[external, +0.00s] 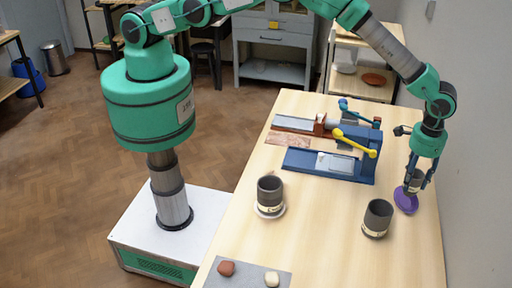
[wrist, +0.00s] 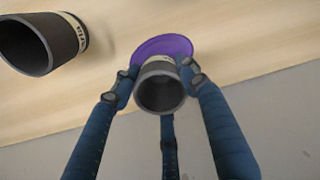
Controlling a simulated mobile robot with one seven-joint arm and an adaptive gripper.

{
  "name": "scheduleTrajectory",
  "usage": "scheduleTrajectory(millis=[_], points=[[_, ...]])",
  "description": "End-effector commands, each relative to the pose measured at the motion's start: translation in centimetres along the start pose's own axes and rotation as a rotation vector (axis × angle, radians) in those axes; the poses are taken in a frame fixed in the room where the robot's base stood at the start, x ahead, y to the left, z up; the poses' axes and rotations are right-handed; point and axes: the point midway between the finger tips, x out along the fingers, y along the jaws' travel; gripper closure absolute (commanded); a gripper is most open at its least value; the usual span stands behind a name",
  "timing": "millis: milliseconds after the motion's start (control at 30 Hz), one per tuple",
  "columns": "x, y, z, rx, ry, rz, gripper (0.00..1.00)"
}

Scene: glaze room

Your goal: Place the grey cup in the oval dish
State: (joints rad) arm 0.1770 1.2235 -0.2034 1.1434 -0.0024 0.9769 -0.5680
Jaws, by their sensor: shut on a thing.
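A small dark grey cup (wrist: 160,92) with a pale band is held between the fingers of my gripper (wrist: 160,78). In the external view my gripper (external: 416,180) points down at the table's right side, shut on this cup (external: 415,184). The purple oval dish (external: 405,201) is directly below the cup, and in the wrist view the dish (wrist: 176,45) shows behind it. My fingers and the cup hide part of the dish. I cannot tell whether the cup's base touches the dish.
A larger dark cup (external: 377,218) stands left of the dish, and also in the wrist view (wrist: 38,42). A blue device with a yellow lever (external: 352,141) is behind. A wall runs close on the right.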

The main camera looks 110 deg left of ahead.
Motion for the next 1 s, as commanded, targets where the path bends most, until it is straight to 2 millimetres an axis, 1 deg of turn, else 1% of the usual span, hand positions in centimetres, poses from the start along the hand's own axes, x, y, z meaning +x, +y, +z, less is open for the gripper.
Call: scheduleTrajectory(millis=[267, 367, 700, 800, 1000], points=[[0.0, 0.0, 0.0, 0.000, 0.001, 0.000, 0.86], [0.3, 0.0, 0.0, 0.000, 0.000, 0.000, 0.86], [3.3, 0.0, 0.0, 0.000, 0.000, 0.000, 0.86], [3.7, 0.0, 0.0, 0.000, 0.001, 0.000, 0.86], [3.7, 0.0, 0.0, 0.000, 0.001, 0.001, 0.86]])
